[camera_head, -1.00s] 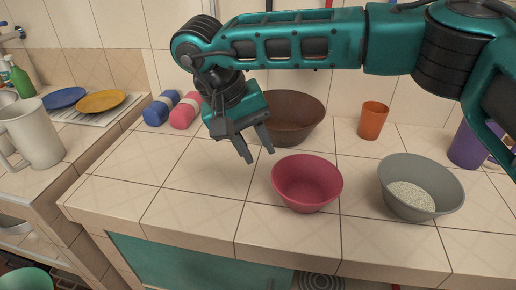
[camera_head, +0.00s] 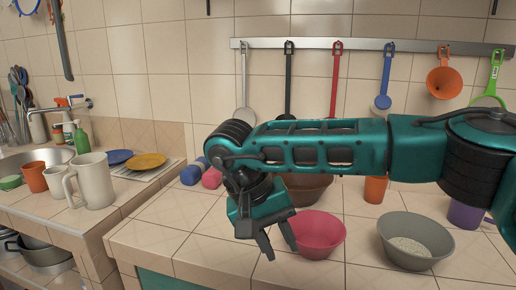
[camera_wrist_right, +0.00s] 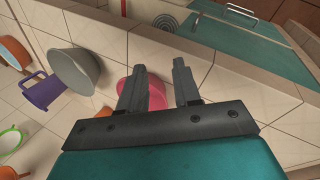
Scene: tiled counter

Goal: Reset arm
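My right gripper (camera_head: 278,248) is open and empty, its two dark fingers apart and pointing down just left of the pink bowl (camera_head: 318,236) in the head view. The right arm reaches in from the right across the back of the counter. In the right wrist view the fingers of this gripper (camera_wrist_right: 158,80) also stand apart with nothing held, and the pink bowl (camera_wrist_right: 156,94) shows partly behind them. I cannot tell the gripper's exact height above the counter. My left gripper is not in view.
A grey bowl (camera_head: 430,228) with grainy contents stands on the right. A brown bowl (camera_head: 308,190), orange cup (camera_head: 375,190) and purple mug (camera_head: 465,214) are partly behind my arm. Blue and pink bottles lie at the back. The left front of the tiled counter (camera_head: 185,235) is clear.

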